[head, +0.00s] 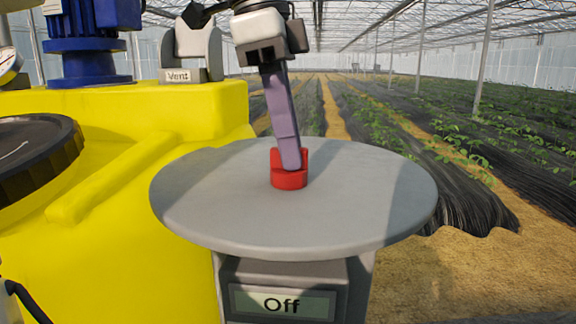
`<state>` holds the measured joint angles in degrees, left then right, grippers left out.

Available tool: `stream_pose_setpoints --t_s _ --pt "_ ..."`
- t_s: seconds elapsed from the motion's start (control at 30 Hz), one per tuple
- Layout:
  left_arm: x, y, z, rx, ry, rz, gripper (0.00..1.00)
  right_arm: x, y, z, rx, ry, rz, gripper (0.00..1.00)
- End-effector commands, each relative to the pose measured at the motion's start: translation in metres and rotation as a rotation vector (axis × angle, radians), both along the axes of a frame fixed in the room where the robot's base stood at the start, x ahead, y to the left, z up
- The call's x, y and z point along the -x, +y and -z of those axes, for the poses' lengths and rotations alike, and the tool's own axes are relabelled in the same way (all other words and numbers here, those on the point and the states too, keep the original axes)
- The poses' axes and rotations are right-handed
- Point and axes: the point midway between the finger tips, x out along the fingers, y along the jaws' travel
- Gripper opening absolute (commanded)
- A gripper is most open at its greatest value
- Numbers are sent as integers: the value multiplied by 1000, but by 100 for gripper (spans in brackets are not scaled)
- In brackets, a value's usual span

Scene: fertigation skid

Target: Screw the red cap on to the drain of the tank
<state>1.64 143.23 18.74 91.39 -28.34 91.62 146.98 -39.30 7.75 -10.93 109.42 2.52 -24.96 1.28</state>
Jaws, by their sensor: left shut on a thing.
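The red cap (289,182) sits on the round grey table top (370,215), a little behind its middle. My left gripper (290,165) reaches down from above with its purple fingers. It is shut on the red cap, whose raised red parts show on both sides of the fingertips. The fingers lean slightly. The cap looks to be touching the table top. The yellow tank (120,240) stands at the left, close to the table. Its drain cannot be made out in this view. My right gripper is not in view.
A large black lid (35,155) and a blue motor (88,50) are on the tank. A grey holder labelled Vent (190,75) stands at the tank's back edge. A box reading Off (283,303) is below the table top. Plant rows lie behind.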

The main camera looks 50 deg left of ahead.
Motion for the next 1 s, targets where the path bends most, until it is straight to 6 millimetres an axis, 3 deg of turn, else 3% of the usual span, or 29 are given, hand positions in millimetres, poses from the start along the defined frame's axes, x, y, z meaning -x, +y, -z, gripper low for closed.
stream_pose_setpoints --t_s 0.07,0.6,1.0 --pt "2 0 1 -2 22 1 0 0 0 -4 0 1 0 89" --pt "1 0 -47 -2 8 1 0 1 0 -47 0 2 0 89" --pt "1 0 -48 -2 5 1 0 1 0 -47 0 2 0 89"
